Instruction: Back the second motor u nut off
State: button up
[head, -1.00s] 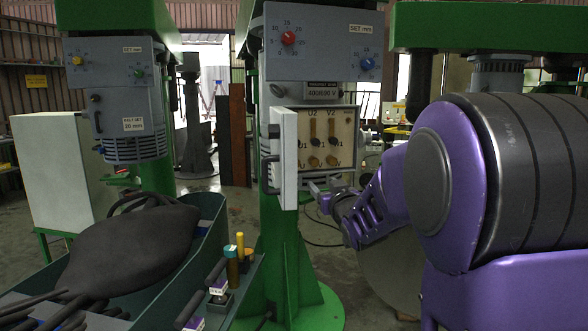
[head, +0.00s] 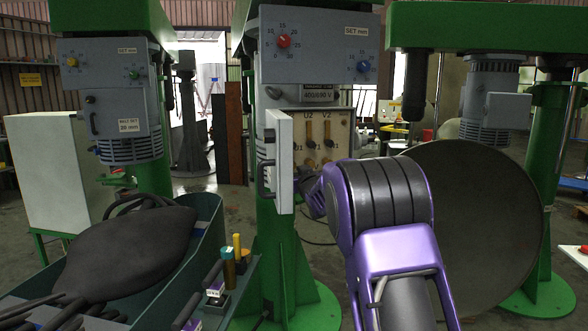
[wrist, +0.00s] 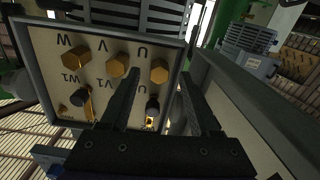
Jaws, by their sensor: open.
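The motor's terminal box (wrist: 48,75) is open in front of me and appears upside down in the wrist view. A brass hex nut by the U mark (wrist: 159,71) is at the right end of a row, with the V nut (wrist: 118,65) and W nut (wrist: 75,49) to its left. My gripper (wrist: 160,78) is open. Its dark fingers reach toward the panel, with the U nut seen in the gap between their tips; contact cannot be told. A dark-capped post (wrist: 152,106) also shows between the fingers. My arm hides the panel's lower part in the head view.
The box's open door (head: 281,161) stands close to the left of my wrist, and on the right in the wrist view (wrist: 250,115). A teal bin with a dark bag (head: 130,250) is at left. Small tools (head: 228,265) stand on its edge.

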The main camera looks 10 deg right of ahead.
jog(key=shift+w+a, duration=0.1)
jog(key=shift+w, duration=0.85)
grip_shut()
